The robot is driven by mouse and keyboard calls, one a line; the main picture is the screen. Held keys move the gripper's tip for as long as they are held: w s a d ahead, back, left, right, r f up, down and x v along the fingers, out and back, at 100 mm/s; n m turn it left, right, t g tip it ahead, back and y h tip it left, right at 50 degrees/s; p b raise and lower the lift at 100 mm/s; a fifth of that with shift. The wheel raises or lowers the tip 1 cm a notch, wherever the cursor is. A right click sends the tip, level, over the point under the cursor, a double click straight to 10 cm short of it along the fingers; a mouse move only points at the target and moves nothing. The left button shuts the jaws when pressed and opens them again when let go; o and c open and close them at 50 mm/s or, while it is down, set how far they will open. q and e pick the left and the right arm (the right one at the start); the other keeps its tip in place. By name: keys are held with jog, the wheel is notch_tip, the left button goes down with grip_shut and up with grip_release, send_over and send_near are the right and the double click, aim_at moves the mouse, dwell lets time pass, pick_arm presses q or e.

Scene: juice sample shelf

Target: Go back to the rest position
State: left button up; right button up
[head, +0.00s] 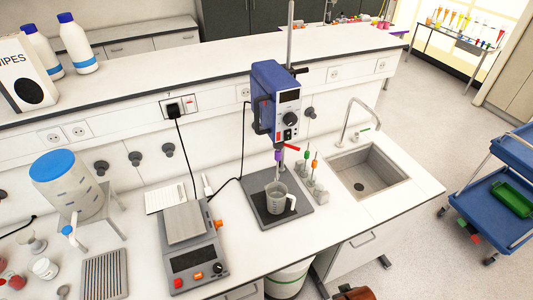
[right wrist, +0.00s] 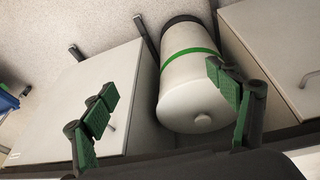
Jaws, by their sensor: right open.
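My right gripper (right wrist: 160,82) shows in the right wrist view with its two green-padded fingers spread wide apart. Nothing is between the fingers. Behind them is a white bin with a green band (right wrist: 187,95), standing between white cabinets. The gripper looks apart from the bin and the cabinets. Neither gripper shows in the head view, and my left gripper is in no view.
The white bench holds a scale (head: 187,250), a stirrer (head: 276,105) over a beaker (head: 277,198), and a tank with a blue lid (head: 65,185). A sink (head: 368,172) is at the right. Clear floor (head: 420,130) separates the bench from a blue cart (head: 505,190).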

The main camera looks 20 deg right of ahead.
jog(key=s+a+f+g+b, duration=0.1)
jog(key=s+f+b, duration=0.1)
jog(key=f, duration=1.4)
jog(key=s+f+b, duration=0.3)
jog(key=f, duration=1.3)
jog(key=s+f+n+g+b, duration=0.1)
jog(key=s+f+b, duration=0.2)
jog(key=s+f, duration=1.5)
jog(key=shift+a+g+y+b, duration=0.15)
jog(key=shift+g+y+b, duration=0.15)
jog(key=shift+b, duration=0.05)
